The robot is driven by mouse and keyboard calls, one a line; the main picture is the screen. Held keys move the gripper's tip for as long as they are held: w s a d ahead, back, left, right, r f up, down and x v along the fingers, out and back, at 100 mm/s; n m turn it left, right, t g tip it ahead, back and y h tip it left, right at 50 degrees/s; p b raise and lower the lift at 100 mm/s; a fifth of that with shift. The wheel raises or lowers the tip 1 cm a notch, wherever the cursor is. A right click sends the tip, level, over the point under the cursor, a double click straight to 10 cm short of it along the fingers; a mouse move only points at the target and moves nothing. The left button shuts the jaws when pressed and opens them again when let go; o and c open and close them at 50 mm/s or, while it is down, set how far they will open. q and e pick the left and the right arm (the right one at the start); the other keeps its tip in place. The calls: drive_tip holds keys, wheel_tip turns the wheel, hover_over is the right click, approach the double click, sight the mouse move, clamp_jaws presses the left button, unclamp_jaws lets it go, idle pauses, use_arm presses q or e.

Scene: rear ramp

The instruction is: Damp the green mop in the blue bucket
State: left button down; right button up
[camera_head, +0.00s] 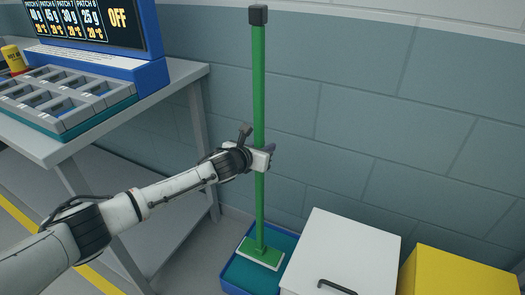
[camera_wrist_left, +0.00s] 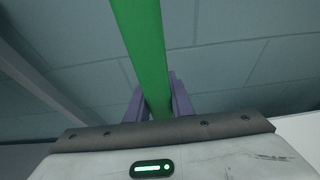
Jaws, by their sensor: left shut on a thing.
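The green mop (camera_head: 259,85) stands upright in the middle of the head view, with a black cap at its top and a flat green and white head at its foot. Its head is inside the blue bucket (camera_head: 234,281), a low open container on the floor; whether it touches the bottom I cannot tell. My left gripper (camera_head: 267,158) is shut on the mop's pole, roughly two thirds of the way down. In the left wrist view the green pole (camera_wrist_left: 143,50) runs between the two purple fingers (camera_wrist_left: 160,100). My right gripper is not in view.
A white box (camera_head: 345,250) with a dark handle stands right of the bucket, and a yellow box (camera_head: 460,275) stands beyond it. At the left is a grey table (camera_head: 50,150) with a compartment tray (camera_head: 65,98) and a display (camera_head: 95,25). A tiled wall (camera_head: 400,120) is behind.

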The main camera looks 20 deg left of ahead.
use_arm(q)
drive_tip(key=shift+w+d+r+b, duration=0.1)
drive_tip(key=shift+w+r+b, duration=0.1)
drive_tip(key=shift+w, duration=0.4)
drive_tip(key=shift+w+d+r+b, duration=0.1)
drive_tip(key=shift+w+b, duration=0.05)
drive_tip(key=shift+w, duration=0.45)
drive_tip(key=shift+p, duration=0.35)
idle(0.4)
drive_tip(key=shift+f, duration=0.2)
idle(1.0)
drive_tip(key=shift+f+b, duration=0.3)
drive_tip(key=shift+b, duration=0.05)
drive_tip(key=shift+f+b, duration=1.95)
drive_tip(key=shift+f, duration=0.95)
idle(1.6)
